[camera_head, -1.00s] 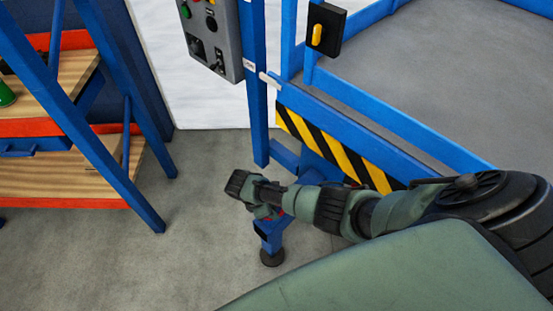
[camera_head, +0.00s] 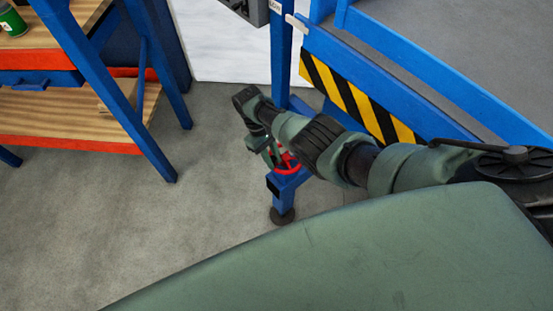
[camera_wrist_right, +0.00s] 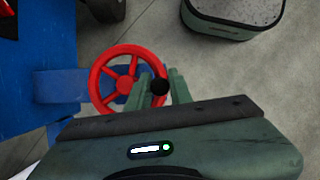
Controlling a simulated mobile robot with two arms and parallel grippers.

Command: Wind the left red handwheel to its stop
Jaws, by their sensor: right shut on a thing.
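The red handwheel (camera_head: 291,168) sits on the blue leg of the frame, partly hidden behind my right arm in the head view. In the right wrist view, the handwheel (camera_wrist_right: 95,84) shows its red rim and spokes, with a black knob (camera_wrist_right: 159,87) at its right side. My right gripper (camera_head: 275,158) points down at the wheel; in the head view its fingertips are hard to make out. In the right wrist view its two green fingers stand on either side of the knob, shut on it. My left gripper is not in view.
A blue frame with a black and yellow striped panel (camera_head: 357,97) stands behind the wheel. A blue shelf unit with wooden boards (camera_head: 70,118) stands at the left. Grey floor (camera_head: 140,225) lies clear between. My green body part fills the lower right.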

